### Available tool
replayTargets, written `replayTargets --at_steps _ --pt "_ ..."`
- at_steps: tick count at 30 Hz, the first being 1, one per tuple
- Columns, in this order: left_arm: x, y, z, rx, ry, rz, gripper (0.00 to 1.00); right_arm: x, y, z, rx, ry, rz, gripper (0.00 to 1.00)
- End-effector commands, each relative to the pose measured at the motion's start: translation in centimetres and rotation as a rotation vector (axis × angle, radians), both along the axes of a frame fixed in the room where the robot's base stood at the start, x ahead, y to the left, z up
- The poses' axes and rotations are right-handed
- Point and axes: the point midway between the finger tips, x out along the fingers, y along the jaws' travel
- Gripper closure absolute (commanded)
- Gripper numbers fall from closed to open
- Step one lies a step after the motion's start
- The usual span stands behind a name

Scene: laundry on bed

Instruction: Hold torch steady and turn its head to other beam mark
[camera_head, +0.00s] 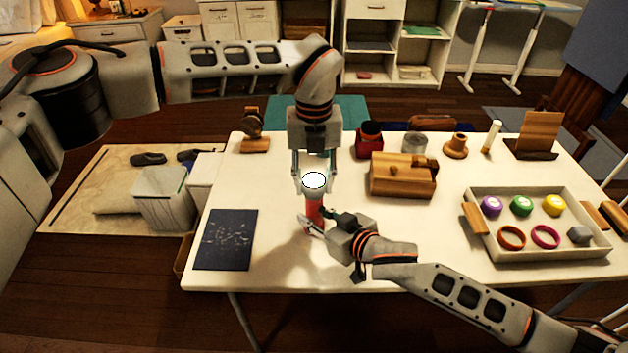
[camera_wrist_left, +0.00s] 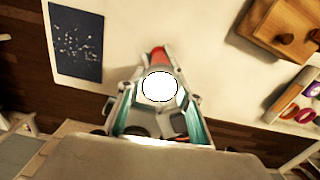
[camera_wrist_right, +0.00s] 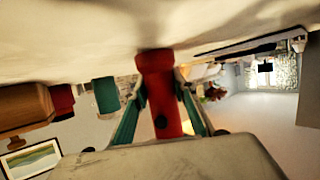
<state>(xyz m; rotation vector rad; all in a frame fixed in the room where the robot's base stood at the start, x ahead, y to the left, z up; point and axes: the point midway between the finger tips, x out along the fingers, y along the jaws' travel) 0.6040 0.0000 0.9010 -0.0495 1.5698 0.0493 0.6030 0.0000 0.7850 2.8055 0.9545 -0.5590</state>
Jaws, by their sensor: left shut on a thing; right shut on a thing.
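The red torch (camera_head: 314,210) stands upright on the white table, its lit white lens facing up. My left gripper (camera_head: 313,180) comes down from above and is shut on the torch's head; the bright lens (camera_wrist_left: 159,87) shows between its fingers in the left wrist view. My right gripper (camera_head: 318,218) reaches in low from the right and is shut on the red body; in the right wrist view the body (camera_wrist_right: 162,95) stands between its teal-padded fingers. The glare and the fingers hide the beam marks.
A dark blue star-patterned sheet (camera_head: 226,239) lies left of the torch. A wooden box (camera_head: 402,176) stands to the right, and a tray (camera_head: 552,255) with coloured discs and rings is farther right. A red jar (camera_head: 369,140) stands behind. The table front is clear.

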Motion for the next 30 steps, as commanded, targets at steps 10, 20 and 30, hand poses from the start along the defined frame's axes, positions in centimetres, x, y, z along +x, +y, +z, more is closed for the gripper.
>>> replayTargets --at_steps 10,20,30 --pt "-0.07 -0.01 0.00 0.001 0.002 -0.326 0.87 0.03 -0.05 -0.05 -0.001 0.001 -0.001 1.00" --pt "-0.07 -0.03 0.02 0.000 0.002 -0.591 0.87 0.04 -0.07 -0.05 -0.001 0.000 -0.002 1.00" --pt "-0.09 -0.05 0.00 0.000 0.002 -0.739 0.87 0.05 -0.09 -0.05 -0.001 0.000 -0.002 1.00"
